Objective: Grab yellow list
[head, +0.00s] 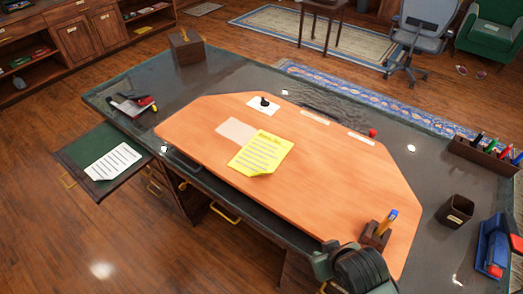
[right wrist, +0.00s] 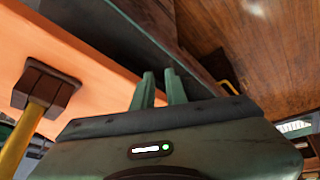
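The yellow list (head: 262,153) is a sheet with printed lines, lying on the orange desk pad in the middle of the desk. Its left part lies next to a blank pale sheet (head: 236,130). My right gripper is at the desk's front edge, low in the head view, where its dark body (head: 358,268) shows and its fingers are hard to make out. In the right wrist view its two green fingers (right wrist: 160,88) stand a little apart with nothing between them. The list does not show there. My left gripper is not in view.
A wooden pencil holder (head: 376,235) stands near my right gripper; it also shows in the right wrist view (right wrist: 46,88). A white printed sheet (head: 113,161) lies on the left pull-out board.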

